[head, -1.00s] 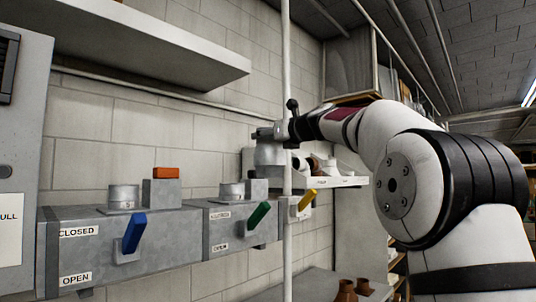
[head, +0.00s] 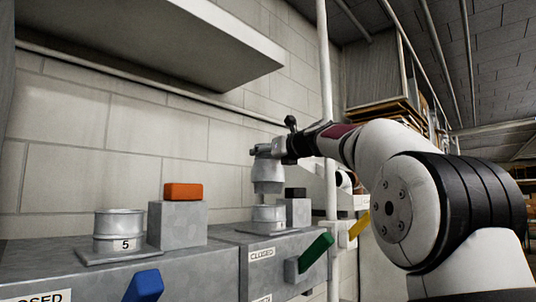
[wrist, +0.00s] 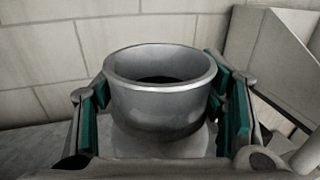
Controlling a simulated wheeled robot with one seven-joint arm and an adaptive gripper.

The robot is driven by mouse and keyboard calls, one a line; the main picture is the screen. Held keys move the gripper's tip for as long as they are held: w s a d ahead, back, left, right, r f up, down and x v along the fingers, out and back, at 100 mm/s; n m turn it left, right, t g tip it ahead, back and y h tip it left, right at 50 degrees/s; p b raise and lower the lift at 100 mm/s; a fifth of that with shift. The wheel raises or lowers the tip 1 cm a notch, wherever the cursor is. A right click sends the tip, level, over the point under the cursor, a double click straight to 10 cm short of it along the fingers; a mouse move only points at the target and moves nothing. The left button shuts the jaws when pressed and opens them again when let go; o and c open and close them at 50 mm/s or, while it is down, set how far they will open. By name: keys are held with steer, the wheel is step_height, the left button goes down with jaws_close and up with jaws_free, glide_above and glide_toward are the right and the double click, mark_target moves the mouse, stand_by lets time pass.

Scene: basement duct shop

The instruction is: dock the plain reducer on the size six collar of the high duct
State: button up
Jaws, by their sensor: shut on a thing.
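My gripper (head: 268,150) is shut on the plain grey reducer (head: 268,180), holding it upright by its upper part. In the wrist view, the reducer's open round rim (wrist: 160,70) sits between the green finger pads. In the head view the reducer is above a short grey collar (head: 268,217) on the right duct box, with a small gap seeming to show between them. No number can be read on that collar. Another collar (head: 119,232), labelled 5, stands on the left duct box (head: 190,268). The wrist view hides the collar under the reducer.
A grey block with an orange top (head: 183,192) stands between the collars. A dark-topped block (head: 296,208) is just right of the right collar. Blue (head: 144,286), green (head: 316,252) and yellow (head: 359,226) handles stick out in front. A white pipe (head: 326,100) rises behind; a shelf (head: 215,60) hangs above.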

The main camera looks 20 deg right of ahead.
mark_target(269, 175)
step_height(269, 175, down, 2)
steer(key=shift+d+f, duration=0.1)
steer(key=shift+f, duration=0.05)
step_height(269, 175, down, 2)
steer(key=shift+w+f+b, duration=0.15)
steer(key=shift+f+b, duration=0.05)
steer(key=shift+b, duration=0.85)
steer(key=shift+f+b, duration=0.4)
steer(key=shift+b, duration=0.05)
steer(key=shift+s+p, duration=0.3)
steer(key=shift+p, duration=0.25)
stand_by(0.5)
steer(key=shift+f+b, duration=0.3)
steer(key=shift+f, duration=0.25)
stand_by(0.4)
steer(key=o, duration=1.5)
